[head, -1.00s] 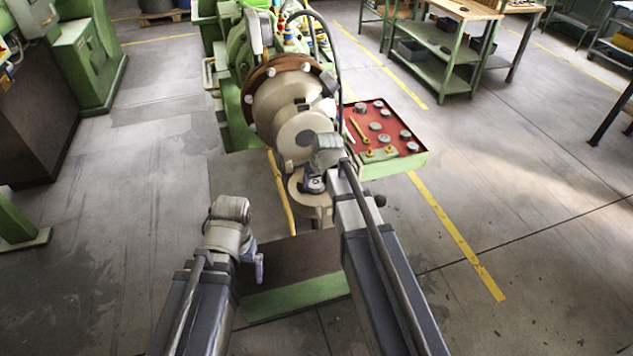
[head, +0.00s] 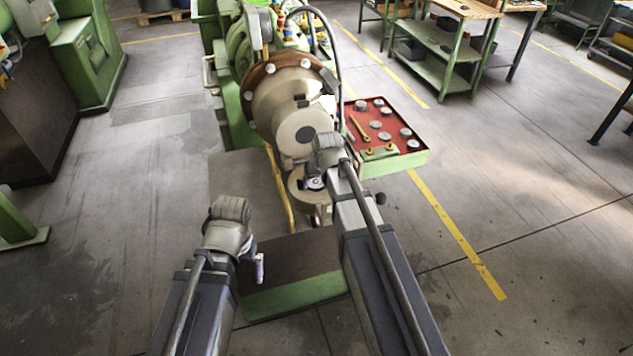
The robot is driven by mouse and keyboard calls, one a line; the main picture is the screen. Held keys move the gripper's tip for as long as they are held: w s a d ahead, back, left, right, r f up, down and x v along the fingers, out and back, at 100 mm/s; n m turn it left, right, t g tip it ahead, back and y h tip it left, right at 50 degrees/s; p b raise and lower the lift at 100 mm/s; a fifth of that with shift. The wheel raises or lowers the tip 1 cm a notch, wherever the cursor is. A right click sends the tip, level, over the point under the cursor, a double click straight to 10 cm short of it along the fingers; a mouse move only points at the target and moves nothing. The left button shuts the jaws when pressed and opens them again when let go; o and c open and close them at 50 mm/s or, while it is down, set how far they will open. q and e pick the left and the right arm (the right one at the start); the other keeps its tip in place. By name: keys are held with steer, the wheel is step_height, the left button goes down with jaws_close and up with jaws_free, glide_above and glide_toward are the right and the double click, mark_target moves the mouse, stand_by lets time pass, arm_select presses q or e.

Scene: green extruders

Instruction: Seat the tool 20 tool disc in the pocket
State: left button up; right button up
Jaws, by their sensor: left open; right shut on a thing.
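My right gripper (head: 313,184) is shut in front of the cream extruder head (head: 287,105), just above a round cream part (head: 297,190). What it holds is mostly hidden by the wrist and too small to make out; I cannot tell whether it is the tool 20 disc. My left gripper (head: 260,268) is open, low on the left, apart from the machine.
A red-topped green tray (head: 362,138) right of the extruder carries several grey discs and yellow tools. A yellow pipe (head: 280,190) runs down left of the head. A green-edged base (head: 295,296) lies below.

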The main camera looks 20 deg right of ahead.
steer(key=shift+f+b, duration=0.6)
steer(key=shift+f, duration=0.05)
steer(key=shift+f, duration=0.1)
stand_by(0.3)
steer(key=o, duration=1.6)
steer(key=shift+c, duration=0.2)
step_height(320, 180, up, 8)
steer(key=p, duration=0.8)
steer(key=shift+f, duration=0.15)
